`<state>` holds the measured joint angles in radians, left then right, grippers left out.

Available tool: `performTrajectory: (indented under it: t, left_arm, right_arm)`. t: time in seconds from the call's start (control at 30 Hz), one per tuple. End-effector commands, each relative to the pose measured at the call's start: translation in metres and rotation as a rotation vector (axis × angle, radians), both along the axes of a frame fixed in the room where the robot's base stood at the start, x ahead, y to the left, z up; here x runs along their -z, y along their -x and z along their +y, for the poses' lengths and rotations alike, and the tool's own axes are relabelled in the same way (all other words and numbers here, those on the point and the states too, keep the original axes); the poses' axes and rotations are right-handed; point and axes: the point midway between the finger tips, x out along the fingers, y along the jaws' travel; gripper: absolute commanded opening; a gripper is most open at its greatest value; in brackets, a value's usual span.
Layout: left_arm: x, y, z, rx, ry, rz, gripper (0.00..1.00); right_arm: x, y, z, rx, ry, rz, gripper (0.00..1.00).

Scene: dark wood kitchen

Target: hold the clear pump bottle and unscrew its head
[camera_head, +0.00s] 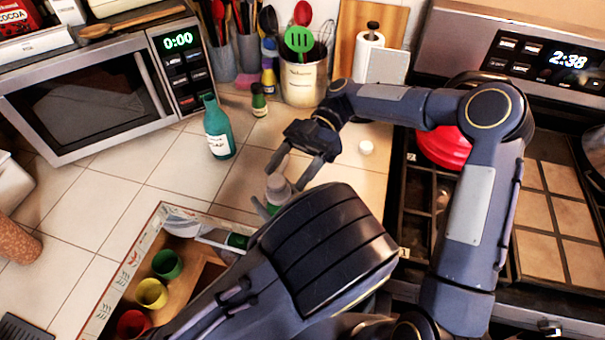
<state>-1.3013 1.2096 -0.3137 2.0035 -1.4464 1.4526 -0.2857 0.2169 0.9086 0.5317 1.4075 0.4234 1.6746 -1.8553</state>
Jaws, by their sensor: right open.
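A small bottle with a pale grey top (278,186) stands on the tiled counter in the middle of the view and looks like the clear pump bottle. Its lower part is mostly hidden by my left arm, and I cannot make out its pump head clearly. My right gripper (292,169) is open, with its fingers pointing down just above and behind the bottle's top. My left gripper (262,208) is low beside the bottle. One fingertip shows at the bottle's left; the rest is hidden by my own arm, so its grip cannot be seen.
A teal bottle (218,132) and a small dark bottle (259,103) stand behind to the left. A small white round object (366,147) lies to the right. A wooden tray (140,237) with coloured cups is at front left. The microwave (95,95) and utensil pot (303,82) stand behind.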

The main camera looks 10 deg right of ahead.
Motion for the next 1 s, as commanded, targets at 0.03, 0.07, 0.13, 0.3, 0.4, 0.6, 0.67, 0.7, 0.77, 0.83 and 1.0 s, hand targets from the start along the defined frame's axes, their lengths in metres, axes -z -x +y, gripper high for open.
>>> performTrajectory:
  t: [0.03,0.07,0.13,0.3,0.4,0.6,0.67,0.7,0.77,0.83,1.0]
  left_arm:
    - [0.0,0.0,0.0,-0.001,-0.001,-0.001,0.34]
    - [0.0,0.0,0.0,-0.001,-0.001,-0.001,0.34]
    - [0.0,0.0,0.0,-0.001,-0.001,-0.001,0.34]
    - [0.0,0.001,0.001,-0.002,0.0,0.0,0.34]
    - [0.0,0.001,0.001,-0.002,0.0,0.0,0.34]
    - [0.0,0.001,0.001,-0.002,0.0,0.0,0.34]
    - [0.0,0.001,0.001,-0.002,-0.001,0.001,0.34]
    - [0.0,0.001,0.001,-0.002,0.0,0.0,0.34]
    - [0.0,0.001,0.001,-0.002,0.0,0.0,0.34]
    - [0.0,0.001,0.001,-0.002,-0.001,0.001,0.34]
    - [0.0,0.001,0.001,-0.002,0.0,0.0,0.34]
  right_arm:
    - [-0.001,0.001,-0.011,0.101,-0.015,-0.018,0.62]
    - [-0.001,0.0,-0.016,0.157,-0.022,-0.027,0.62]
    - [0.001,-0.002,-0.025,0.279,-0.03,-0.049,0.62]
    - [0.009,0.004,-0.034,0.389,-0.064,-0.134,0.62]
    - [0.012,0.007,-0.033,0.399,-0.076,-0.163,0.62]
    - [0.016,0.014,-0.018,0.395,-0.077,-0.166,0.62]
    - [0.018,0.016,-0.012,0.395,-0.077,-0.166,0.62]
    - [0.019,0.018,-0.007,0.395,-0.078,-0.167,0.62]
    - [0.021,0.021,-0.001,0.393,-0.078,-0.166,0.62]
    - [0.023,0.023,0.006,0.394,-0.077,-0.166,0.62]
    - [0.026,0.029,0.019,0.394,-0.077,-0.166,0.62]
